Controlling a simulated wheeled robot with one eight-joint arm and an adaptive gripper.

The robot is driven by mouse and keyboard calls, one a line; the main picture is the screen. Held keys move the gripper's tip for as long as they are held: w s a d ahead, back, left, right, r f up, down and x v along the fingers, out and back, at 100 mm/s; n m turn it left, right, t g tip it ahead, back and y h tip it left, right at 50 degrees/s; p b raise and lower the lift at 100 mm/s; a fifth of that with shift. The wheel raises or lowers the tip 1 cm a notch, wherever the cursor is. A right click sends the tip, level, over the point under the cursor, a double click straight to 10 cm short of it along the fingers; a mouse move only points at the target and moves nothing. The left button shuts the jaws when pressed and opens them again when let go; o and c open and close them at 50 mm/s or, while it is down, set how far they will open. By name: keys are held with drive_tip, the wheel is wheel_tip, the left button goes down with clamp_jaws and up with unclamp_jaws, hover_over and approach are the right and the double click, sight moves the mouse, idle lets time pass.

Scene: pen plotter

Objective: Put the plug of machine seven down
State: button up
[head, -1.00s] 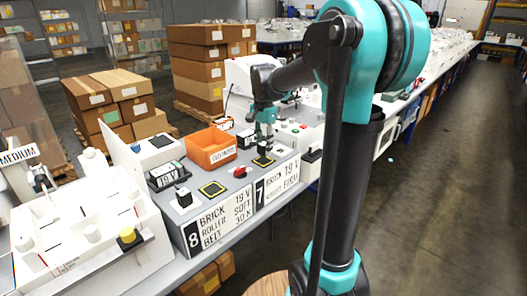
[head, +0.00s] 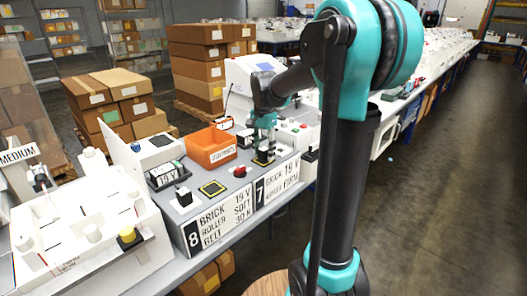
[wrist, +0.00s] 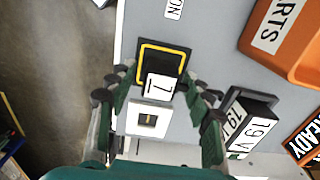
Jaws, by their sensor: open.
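The plug of machine seven is a small block with a white face marked 7 (wrist: 160,88). In the wrist view it stands at the near edge of a black pad with a yellow outline (wrist: 175,48), overlapping the pad. My gripper (wrist: 160,92) is open, with one finger on each side of the plug and a gap on both sides. In the head view my gripper (head: 263,138) is over the machine seven end of the grey bench top; the plug is small and partly hidden there.
A white square socket-like part (wrist: 148,120) lies close to the plug. A dark 19 V brick (wrist: 245,120) stands right of my gripper. An orange parts bin (head: 209,148) is left in the head view. Machine eight's empty pad (head: 212,188) and a red button (head: 240,171) are nearby.

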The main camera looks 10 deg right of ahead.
sight(264, 149)
wheel_tip(264, 149, up, 12)
drive_tip(key=shift+r, duration=0.15)
idle(0.4)
